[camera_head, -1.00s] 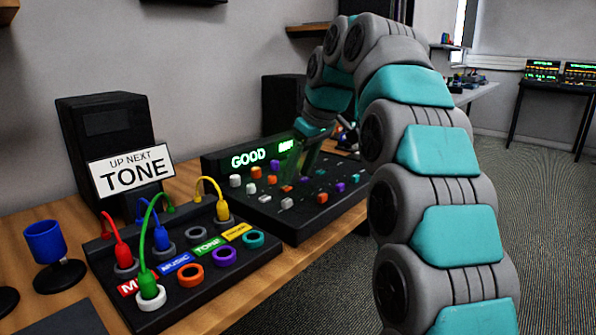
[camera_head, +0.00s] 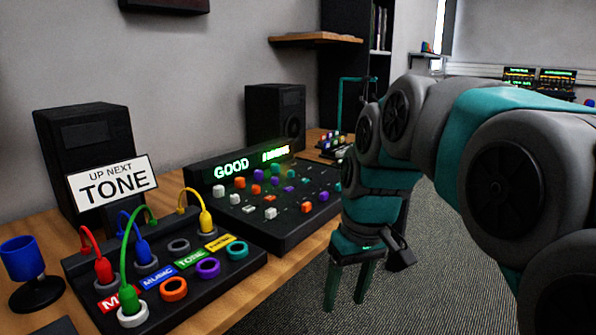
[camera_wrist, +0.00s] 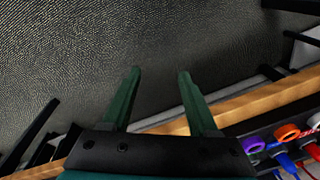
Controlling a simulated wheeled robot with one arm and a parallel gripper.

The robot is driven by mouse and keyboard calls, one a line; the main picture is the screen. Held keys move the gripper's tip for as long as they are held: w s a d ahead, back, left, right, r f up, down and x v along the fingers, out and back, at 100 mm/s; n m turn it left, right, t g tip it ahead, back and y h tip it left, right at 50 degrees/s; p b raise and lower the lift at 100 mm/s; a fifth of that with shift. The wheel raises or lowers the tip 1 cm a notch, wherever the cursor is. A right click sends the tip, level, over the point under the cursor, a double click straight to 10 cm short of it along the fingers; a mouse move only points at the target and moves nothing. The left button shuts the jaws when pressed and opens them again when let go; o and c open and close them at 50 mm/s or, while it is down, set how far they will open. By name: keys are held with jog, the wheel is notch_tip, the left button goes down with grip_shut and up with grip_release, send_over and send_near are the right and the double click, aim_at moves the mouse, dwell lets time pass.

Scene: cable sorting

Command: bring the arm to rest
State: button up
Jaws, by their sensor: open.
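My gripper (camera_head: 345,300) is open and empty, pointing down over the floor just off the table's front edge, right of the patch board. In the wrist view my gripper's two green fingers (camera_wrist: 158,74) stand apart with carpet between them. The black patch board (camera_head: 205,305) lies on the wooden table. Red (camera_head: 103,268), blue (camera_head: 142,248), green (camera_head: 130,297) and yellow (camera_head: 206,218) plugs stand in its sockets. The green plug is in the white ring. The grey, orange, purple and teal rings are empty.
A mixer console (camera_head: 290,222) with a lit "GOOD" display sits behind the board. A sign (camera_head: 112,182) reads "UP NEXT TONE". A blue cup (camera_head: 22,260) stands at left, and a speaker (camera_head: 275,115) behind. The carpet (camera_head: 420,260) around my gripper is clear.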

jog(key=s+d+f+m+g, duration=0.1)
jog(key=s+d+f+m, duration=0.1)
jog(key=s+f, duration=0.5)
jog(key=s+d+f+m+g+h, duration=0.1)
jog(key=s+d+f, duration=0.4)
jog(key=s, duration=1)
notch_tip(320, 180, down, 2)
jog(key=shift+f+m, duration=0.1)
jog(key=shift+m, duration=0.6)
dwell(1.1)
